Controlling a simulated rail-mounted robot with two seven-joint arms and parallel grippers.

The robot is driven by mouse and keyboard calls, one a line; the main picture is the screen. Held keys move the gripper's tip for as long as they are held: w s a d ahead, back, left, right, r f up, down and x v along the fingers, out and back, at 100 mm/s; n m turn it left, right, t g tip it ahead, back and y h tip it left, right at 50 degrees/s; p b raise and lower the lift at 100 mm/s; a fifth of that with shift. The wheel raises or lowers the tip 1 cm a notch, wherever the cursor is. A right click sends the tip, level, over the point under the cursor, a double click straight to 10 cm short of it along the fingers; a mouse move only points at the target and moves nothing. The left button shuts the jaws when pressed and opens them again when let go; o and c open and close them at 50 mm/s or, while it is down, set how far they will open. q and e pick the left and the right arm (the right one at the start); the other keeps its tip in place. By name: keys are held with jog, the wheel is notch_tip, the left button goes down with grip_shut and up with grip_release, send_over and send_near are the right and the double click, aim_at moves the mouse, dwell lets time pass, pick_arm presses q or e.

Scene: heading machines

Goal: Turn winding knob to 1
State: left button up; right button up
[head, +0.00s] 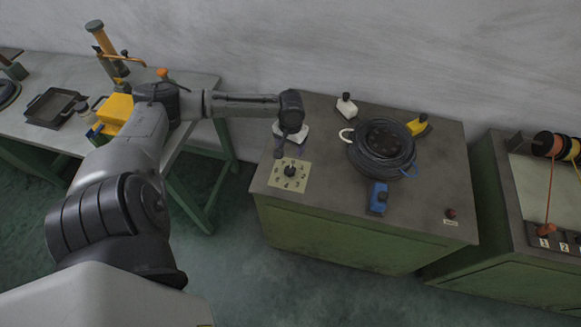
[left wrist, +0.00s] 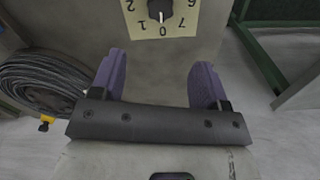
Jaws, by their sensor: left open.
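The winding knob (head: 290,171) is a small dark knob in the middle of a cream dial plate (head: 275,178) on the near left of the green cabinet's top. In the left wrist view the knob (left wrist: 160,9) is at the top edge, partly cut off, and its white mark points towards the 0. The 1 is beside the 0 on the left in that view. My left gripper (head: 279,150) is just behind the plate in the head view. Its two purple fingers (left wrist: 157,65) are wide apart with nothing between them, clear of the knob. My right gripper is not in view.
A red button (head: 451,213) is at the front right. Another bench (head: 200,90) with tools stands left across a gap.

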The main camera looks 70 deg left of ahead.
aim_at(291, 168)
pick_arm(q)
notch_tip(291, 168, down, 13)
jog(key=shift+f+b, duration=0.2)
jog(key=shift+b, duration=0.55)
jog(key=c, duration=0.9)
